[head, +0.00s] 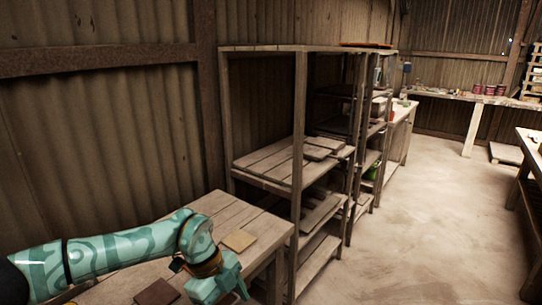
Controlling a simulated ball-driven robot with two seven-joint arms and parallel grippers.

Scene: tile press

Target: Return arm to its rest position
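My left arm comes in from the left over the wooden table (215,207). Its teal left gripper (232,291) points down at the table's front right, near the bottom edge of the head view. Its fingertips are too small and partly cut off to tell whether it is open or shut, and I see nothing clearly held in it. A light tan tile (239,240) lies flat on the table just beyond the gripper. A dark brown tile (156,293) lies on the table left of the gripper. My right gripper is not in view.
A wooden shelf rack (299,150) stands right behind the table, with loose boards (322,146) on its shelf. A workbench (465,97) with red cans runs along the far wall. Another table (530,150) stands at the right edge. The floor (430,220) between is clear.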

